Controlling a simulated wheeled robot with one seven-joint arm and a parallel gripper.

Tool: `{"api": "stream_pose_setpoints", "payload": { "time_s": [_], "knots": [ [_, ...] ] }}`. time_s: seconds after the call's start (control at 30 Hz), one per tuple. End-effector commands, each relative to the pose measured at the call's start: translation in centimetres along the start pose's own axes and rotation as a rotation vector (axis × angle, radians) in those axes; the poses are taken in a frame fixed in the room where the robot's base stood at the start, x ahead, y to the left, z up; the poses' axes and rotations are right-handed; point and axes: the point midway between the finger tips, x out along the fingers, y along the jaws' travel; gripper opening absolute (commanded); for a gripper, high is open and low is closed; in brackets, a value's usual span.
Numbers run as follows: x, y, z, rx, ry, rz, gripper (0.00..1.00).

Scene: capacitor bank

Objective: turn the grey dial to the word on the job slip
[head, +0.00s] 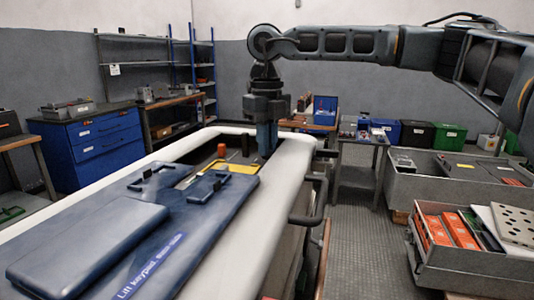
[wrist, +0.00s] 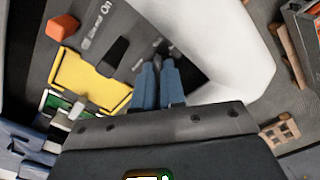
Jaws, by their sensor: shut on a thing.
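My gripper (head: 266,152) points down into the far right corner of the recessed panel in the head view. In the wrist view its two blue fingers (wrist: 158,64) are close together, shut on the grey dial. The dial is almost wholly hidden by the fingers, and I cannot tell where it points. Small pale words are printed on the dark panel (wrist: 83,22) around it. One reads "On"; the others are too blurred or covered to read. I cannot make out a job slip with a readable word in either view.
A yellow plate (wrist: 85,84), a black block (wrist: 118,50) and an orange block (wrist: 62,27) are close to the fingers. The white rim (head: 287,180) borders the recess. A blue cover (head: 110,235) lies nearer. Bins with orange items (head: 437,230) stand at right.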

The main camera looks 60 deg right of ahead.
Motion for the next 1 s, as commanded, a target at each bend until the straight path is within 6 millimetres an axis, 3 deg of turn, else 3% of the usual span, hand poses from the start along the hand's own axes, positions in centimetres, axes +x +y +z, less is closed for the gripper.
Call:
{"api": "stream_pose_setpoints", "payload": {
  "time_s": [0.5, 1.0],
  "knots": [
    [0.07, 0.01, 0.08, 0.412, -0.004, 0.001, 0.00],
    [-0.15, 0.03, 0.08, 0.541, -0.003, 0.002, 0.00]
  ]
}}
